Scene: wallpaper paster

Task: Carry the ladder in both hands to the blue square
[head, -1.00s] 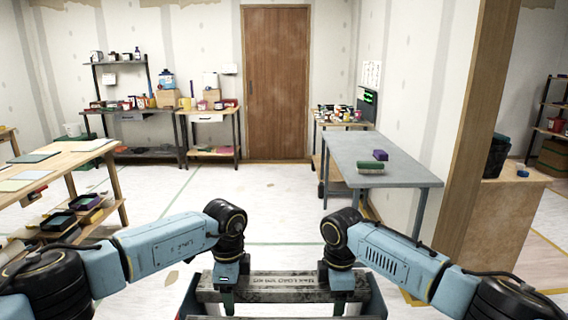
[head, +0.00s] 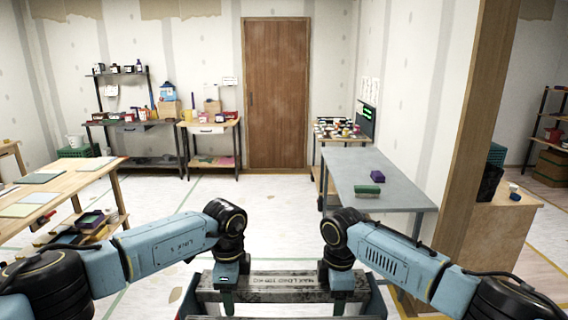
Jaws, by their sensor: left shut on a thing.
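The ladder's top (head: 285,282), a worn grey-brown step with dark lettering, shows at the bottom middle of the head view. Blue side rails slope down from it, and its lower part is out of frame. My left gripper (head: 227,280) is shut on the left part of the top step. My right gripper (head: 341,281) holds the right part in the same way, its fingertips partly hidden. The blue square is not seen in this view.
A grey table (head: 385,183) with a green and a purple block stands ahead right, near a wooden post (head: 478,135). A wooden workbench (head: 75,185) stands at left. Shelves and a door (head: 276,95) line the back. The pale floor (head: 270,205) between is clear.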

